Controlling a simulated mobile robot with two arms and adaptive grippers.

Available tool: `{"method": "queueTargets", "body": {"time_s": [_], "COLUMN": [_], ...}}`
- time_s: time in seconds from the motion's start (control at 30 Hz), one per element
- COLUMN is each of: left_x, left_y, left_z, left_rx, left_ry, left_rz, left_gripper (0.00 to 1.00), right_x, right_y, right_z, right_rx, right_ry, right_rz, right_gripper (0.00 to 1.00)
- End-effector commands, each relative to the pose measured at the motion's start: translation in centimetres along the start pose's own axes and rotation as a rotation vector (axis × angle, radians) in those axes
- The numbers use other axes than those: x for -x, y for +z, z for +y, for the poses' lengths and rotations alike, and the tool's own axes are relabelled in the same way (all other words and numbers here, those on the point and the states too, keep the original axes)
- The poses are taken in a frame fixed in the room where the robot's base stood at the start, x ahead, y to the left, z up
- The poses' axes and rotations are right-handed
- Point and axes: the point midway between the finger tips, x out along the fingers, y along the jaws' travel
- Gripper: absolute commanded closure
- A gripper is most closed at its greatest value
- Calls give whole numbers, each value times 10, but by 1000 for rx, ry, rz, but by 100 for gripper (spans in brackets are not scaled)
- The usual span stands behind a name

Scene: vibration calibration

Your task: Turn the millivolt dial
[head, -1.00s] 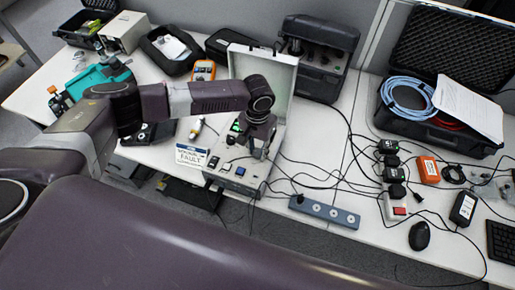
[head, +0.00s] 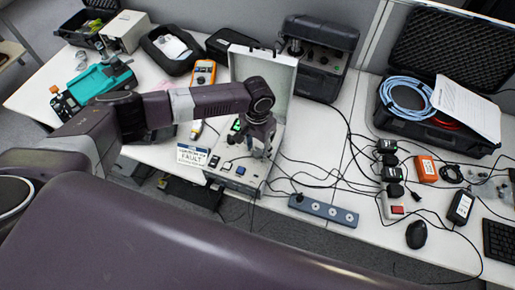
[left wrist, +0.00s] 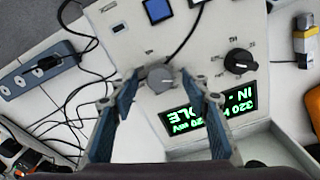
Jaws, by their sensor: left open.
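The calibrator, a light box with an open lid, stands on the table; its panel (head: 234,175) shows in the head view. In the left wrist view a grey dial (left wrist: 160,76) sits on this panel beside a lit green display (left wrist: 205,118), which reads upside down. A black dial (left wrist: 240,62) is to its right. I cannot read the dial labels. My left gripper (left wrist: 160,79) is open, pointing at the panel, with its fingertips on either side of the grey dial; I cannot tell whether they touch it. In the head view the left gripper (head: 258,153) covers part of the panel. My right gripper is not in view.
A blue button (left wrist: 157,10) and a black switch are on the panel. Cables run across the table to a power strip (head: 323,210). An open black case (head: 440,130) holds a blue cable.

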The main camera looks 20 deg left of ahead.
Motion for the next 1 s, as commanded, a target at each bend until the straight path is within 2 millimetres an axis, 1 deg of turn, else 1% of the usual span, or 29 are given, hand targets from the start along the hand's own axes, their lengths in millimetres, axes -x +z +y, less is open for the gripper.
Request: {"method": "queueTargets", "body": {"time_s": [0.13, 0.27, 0.5, 0.6, 0.7, 0.83, 1.0], "left_x": [5, 22, 73, 92, 107, 117, 120], "left_y": [-1, -1, -1, -1, -1, 0, 0], "left_z": [0, 0, 0, 0, 0, 0, 0], "left_rx": [1, 0, 0, -1, 0, 0, 0], "left_ry": [1, 2, 1, 0, 0, 0, 0], "left_rz": [2, 3, 4, 3, 2, 0, 0], "left_gripper": [57, 57, 57, 57, 57, 57, 57], "right_x": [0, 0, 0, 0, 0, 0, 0], "right_y": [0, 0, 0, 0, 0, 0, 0], "right_z": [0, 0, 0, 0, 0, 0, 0], "right_rx": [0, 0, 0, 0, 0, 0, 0], "right_ry": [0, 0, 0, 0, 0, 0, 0], "right_rz": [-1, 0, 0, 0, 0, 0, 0], "right_gripper": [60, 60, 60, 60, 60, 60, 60]}}
